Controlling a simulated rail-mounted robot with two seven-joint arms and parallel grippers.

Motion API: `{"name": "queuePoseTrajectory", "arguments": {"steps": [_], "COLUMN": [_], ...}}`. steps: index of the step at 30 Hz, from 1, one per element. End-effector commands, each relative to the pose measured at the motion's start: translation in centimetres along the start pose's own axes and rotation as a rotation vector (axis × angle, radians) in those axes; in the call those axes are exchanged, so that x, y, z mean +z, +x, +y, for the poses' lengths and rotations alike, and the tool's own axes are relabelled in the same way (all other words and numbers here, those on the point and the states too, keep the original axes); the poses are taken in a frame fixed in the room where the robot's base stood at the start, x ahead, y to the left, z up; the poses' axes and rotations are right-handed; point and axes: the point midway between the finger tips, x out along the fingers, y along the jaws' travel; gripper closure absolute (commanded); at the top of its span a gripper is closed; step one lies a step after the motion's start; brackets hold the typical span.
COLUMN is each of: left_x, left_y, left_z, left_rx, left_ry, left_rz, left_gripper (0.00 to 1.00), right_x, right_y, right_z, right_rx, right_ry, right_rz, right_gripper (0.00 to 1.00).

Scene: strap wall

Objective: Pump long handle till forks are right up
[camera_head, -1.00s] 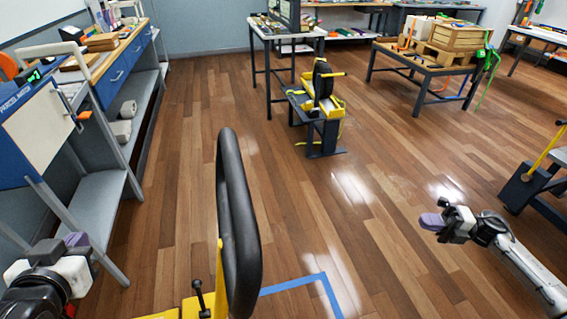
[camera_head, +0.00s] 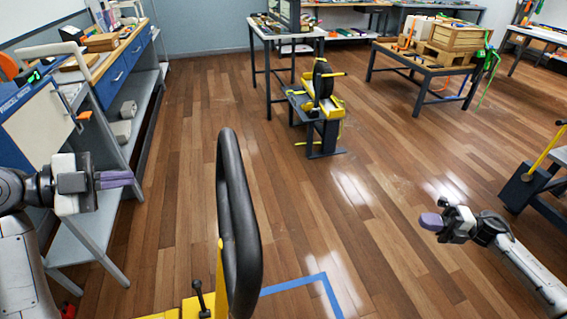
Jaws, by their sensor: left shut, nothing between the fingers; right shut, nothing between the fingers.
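The long handle (camera_head: 228,200) is a black loop that stands upright in the lower middle of the head view. It rises from a yellow base (camera_head: 185,313) at the bottom edge, with a small black lever (camera_head: 199,297) beside it. The forks are not in view. My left gripper (camera_head: 128,179) is shut and empty, left of the handle and apart from it, with its fingers pointing right. My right gripper (camera_head: 428,222) is shut and empty, well to the right of the handle over the floor.
A blue workbench (camera_head: 115,75) with shelves runs along the left. A yellow and black strapping machine (camera_head: 323,107) stands ahead. A table with wooden crates (camera_head: 455,38) is at the back right. Blue tape (camera_head: 293,284) marks the floor. The middle floor is clear.

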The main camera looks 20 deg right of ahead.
Motion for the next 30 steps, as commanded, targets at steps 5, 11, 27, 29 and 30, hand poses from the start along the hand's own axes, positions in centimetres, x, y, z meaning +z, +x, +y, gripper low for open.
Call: {"name": "queuePoseTrajectory", "arguments": {"steps": [5, 11, 27, 29, 30], "left_x": [-1.3, -1.4, -1.8, -1.9, -2.0], "left_y": [0.0, 0.0, 3.5, 4.7, 5.5], "left_z": [0.2, 0.3, 0.4, 0.4, 0.4], "left_rx": [-0.002, -0.010, -0.017, -0.018, -0.018], "left_ry": [0.315, 0.577, 0.763, 0.762, 0.762], "left_rz": [0.084, 0.093, 0.095, 0.095, 0.095], "left_gripper": [1.00, 1.00, 1.00, 1.00, 1.00], "right_x": [0.0, 0.0, 0.0, 0.0, 0.0], "right_y": [0.0, 0.0, 0.0, 0.0, 0.0], "right_z": [0.0, 0.0, 0.0, 0.0, 0.0], "right_rx": [0.000, 0.000, 0.000, 0.000, 0.000], "right_ry": [0.000, 0.000, 0.000, 0.000, 0.000], "right_rz": [0.000, 0.000, 0.000, 0.000, 0.000], "right_gripper": [1.00, 1.00, 1.00, 1.00, 1.00]}}
